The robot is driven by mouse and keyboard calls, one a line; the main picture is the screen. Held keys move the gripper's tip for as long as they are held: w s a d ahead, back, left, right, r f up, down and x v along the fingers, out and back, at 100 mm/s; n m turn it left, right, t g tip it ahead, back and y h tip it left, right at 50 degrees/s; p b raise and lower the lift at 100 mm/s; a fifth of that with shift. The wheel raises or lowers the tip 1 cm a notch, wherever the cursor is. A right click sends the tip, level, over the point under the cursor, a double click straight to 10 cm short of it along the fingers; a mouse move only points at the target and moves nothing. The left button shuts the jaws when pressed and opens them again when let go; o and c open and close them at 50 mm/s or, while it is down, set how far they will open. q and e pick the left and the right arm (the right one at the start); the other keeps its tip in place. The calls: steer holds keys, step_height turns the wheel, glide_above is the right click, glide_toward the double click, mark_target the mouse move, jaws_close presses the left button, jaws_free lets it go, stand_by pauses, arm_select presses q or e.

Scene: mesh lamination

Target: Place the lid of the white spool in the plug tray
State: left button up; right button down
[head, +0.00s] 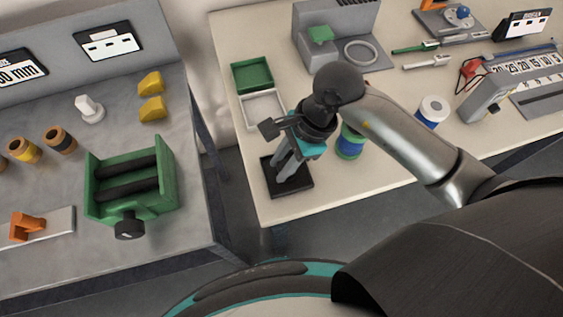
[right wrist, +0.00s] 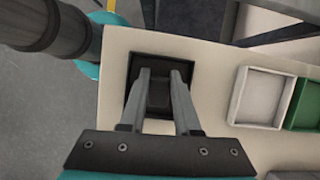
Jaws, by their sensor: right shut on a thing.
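My right gripper (head: 284,168) points down over a small black tray (head: 300,186) at the near left corner of the right-hand table. It also shows in the right wrist view (right wrist: 160,76), shut on a small dark piece (right wrist: 159,95) between its fingers. The piece is dark against the black tray (right wrist: 136,64), so I cannot tell if it is the lid or whether it touches the tray. The white spool (head: 434,106) stands upright on the table to the right, with a blue band and a dark centre. My left gripper is not in view.
A white tray (head: 249,104) and a green tray (head: 237,76) lie behind the black one. A green and blue spool (head: 350,143) stands close by my right gripper. A grey bench on the left holds a green roller unit (head: 163,178). A floor gap separates the tables.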

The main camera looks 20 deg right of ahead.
steer(key=shift+f, duration=0.1)
steer(key=shift+f, duration=0.15)
steer(key=c, duration=0.6)
jaws_free()
steer(key=shift+r, duration=0.3)
steer(key=p+v, duration=0.1)
steer(key=v, duration=1)
steer(key=shift+d+r, duration=0.2)
steer(key=shift+r, duration=0.15)
